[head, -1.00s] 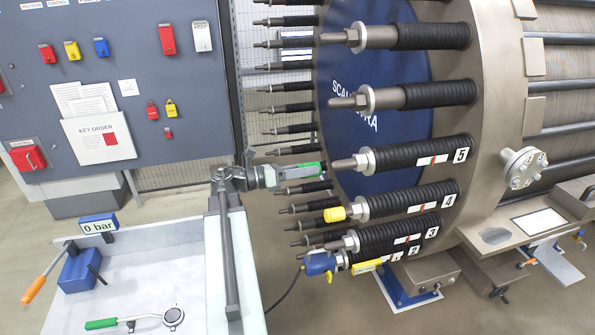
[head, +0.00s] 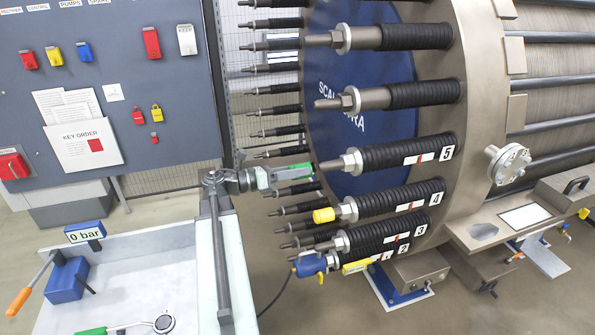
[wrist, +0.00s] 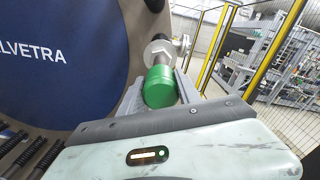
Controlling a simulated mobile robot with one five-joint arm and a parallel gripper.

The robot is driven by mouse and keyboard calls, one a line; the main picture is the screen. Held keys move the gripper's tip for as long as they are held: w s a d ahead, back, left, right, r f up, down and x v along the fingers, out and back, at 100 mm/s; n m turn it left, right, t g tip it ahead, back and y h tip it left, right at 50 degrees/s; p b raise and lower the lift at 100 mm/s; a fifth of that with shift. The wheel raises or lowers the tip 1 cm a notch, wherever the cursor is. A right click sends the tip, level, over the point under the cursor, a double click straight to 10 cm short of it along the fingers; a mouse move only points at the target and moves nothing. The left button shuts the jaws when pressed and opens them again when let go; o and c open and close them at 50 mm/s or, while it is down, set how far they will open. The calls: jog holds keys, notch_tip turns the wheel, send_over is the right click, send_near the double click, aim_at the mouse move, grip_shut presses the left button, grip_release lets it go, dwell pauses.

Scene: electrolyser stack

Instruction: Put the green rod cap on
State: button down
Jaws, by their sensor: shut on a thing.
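My gripper (head: 288,175) is shut on the green rod cap (head: 295,171). It holds the cap level at the left of the rod marked 5 (head: 325,166), close to its bare tip and roughly in line with it. In the wrist view the green cap (wrist: 160,87) sits between the two fingers, with the rod's grey end (wrist: 160,61) and nut (wrist: 159,49) straight behind it. The cap hides the rod tip there, so I cannot tell whether they touch. Rod 5 has a nut and a black spring sleeve.
A yellow cap (head: 323,215) is on rod 4, just below. A blue tool (head: 311,264) with a cable sits on a lower rod. Another bare rod (head: 335,103) is above. A tray bench (head: 140,265) stands at lower left, and a key board (head: 105,100) behind it.

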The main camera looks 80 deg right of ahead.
aim_at(319, 167)
jog(key=shift+x, duration=3.7)
jog(key=c, duration=0.8)
grip_release()
jog(key=shift+o, duration=0.2)
jog(key=v, duration=0.8)
jog(key=shift+w, duration=0.1)
